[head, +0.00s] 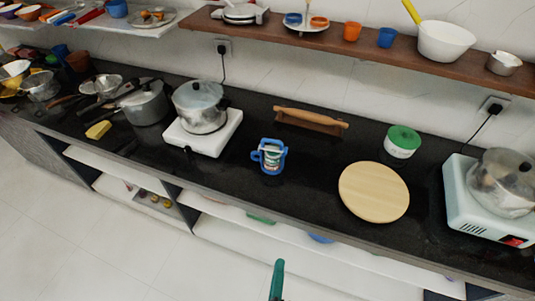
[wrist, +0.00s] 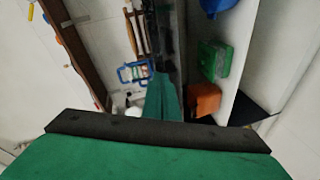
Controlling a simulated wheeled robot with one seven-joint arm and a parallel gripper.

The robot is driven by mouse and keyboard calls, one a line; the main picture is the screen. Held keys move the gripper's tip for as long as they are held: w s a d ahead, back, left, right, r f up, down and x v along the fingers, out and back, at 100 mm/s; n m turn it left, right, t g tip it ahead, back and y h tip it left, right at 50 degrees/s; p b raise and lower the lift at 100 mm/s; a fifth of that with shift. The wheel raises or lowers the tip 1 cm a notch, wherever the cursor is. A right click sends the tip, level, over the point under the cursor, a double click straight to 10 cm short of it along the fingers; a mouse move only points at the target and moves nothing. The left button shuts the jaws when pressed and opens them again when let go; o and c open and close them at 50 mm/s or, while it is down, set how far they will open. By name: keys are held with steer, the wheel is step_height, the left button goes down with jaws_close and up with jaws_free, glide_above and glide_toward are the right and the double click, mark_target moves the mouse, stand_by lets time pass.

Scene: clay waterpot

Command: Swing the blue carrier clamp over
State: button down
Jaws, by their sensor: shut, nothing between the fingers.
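The blue carrier (head: 259,156) stands on the black counter near the middle in the head view. It has a handle loop on its left side and a pale, greenish thing inside. A light bar shows across its top; I cannot make out whether this is the clamp or how it sits. My gripper (head: 278,266) is green, shut and empty, low in front of the counter and well apart from the carrier. Its fingers (wrist: 163,90) also show in the wrist view.
A rolling pin (head: 310,118) on a stand lies behind the carrier. A round wooden board (head: 374,191) and green-lidded tub (head: 402,141) are at right; a pot on a white stove (head: 205,137) is at left. Open shelves (head: 330,250) run below the counter edge.

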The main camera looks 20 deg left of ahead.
steer(key=w+a+r+n+t, duration=0.15)
steer(key=w+a+n, duration=0.45)
steer(key=w+n, duration=0.6)
steer(key=n+t, duration=0.1)
steer(key=n, duration=0.8)
glide_toward(271, 146)
steer(key=s+r, duration=0.1)
steer(key=s, duration=0.3)
steer(key=shift+s+a, duration=0.1)
steer(key=w+a, duration=0.1)
steer(key=w, duration=0.9)
steer(key=shift+r, duration=0.25)
